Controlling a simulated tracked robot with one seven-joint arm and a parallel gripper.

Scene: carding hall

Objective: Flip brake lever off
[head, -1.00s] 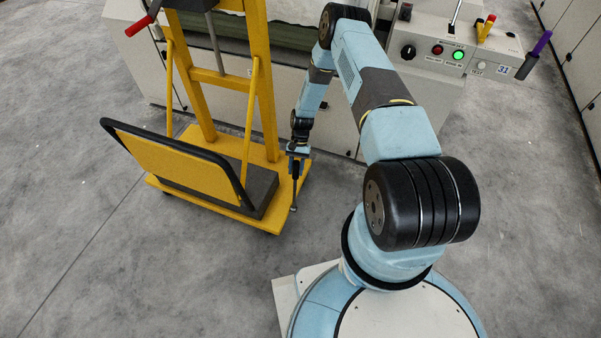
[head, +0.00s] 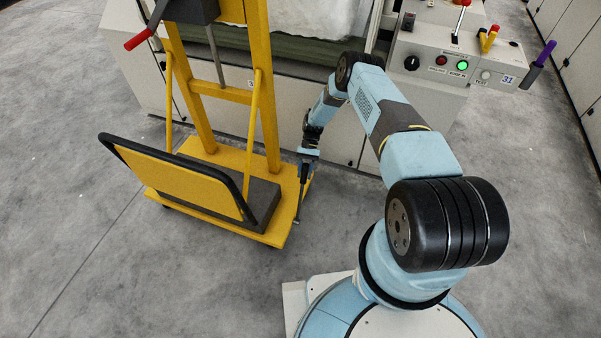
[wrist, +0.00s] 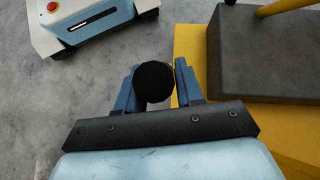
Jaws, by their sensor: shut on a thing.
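The brake lever (head: 299,205) is a thin grey rod at the right edge of the yellow lift trolley's base (head: 278,234). It stands nearly upright, its top leaning slightly right. My gripper (head: 304,172) points down at the lever's top and is shut on it. In the wrist view, a round black knob (wrist: 154,82) sits between the blue fingers, and the lever below it is hidden.
The trolley's yellow mast (head: 260,90), black-edged panel (head: 180,180) and grey block (head: 262,203) stand left of my gripper. A machine with a control box (head: 440,60) is behind.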

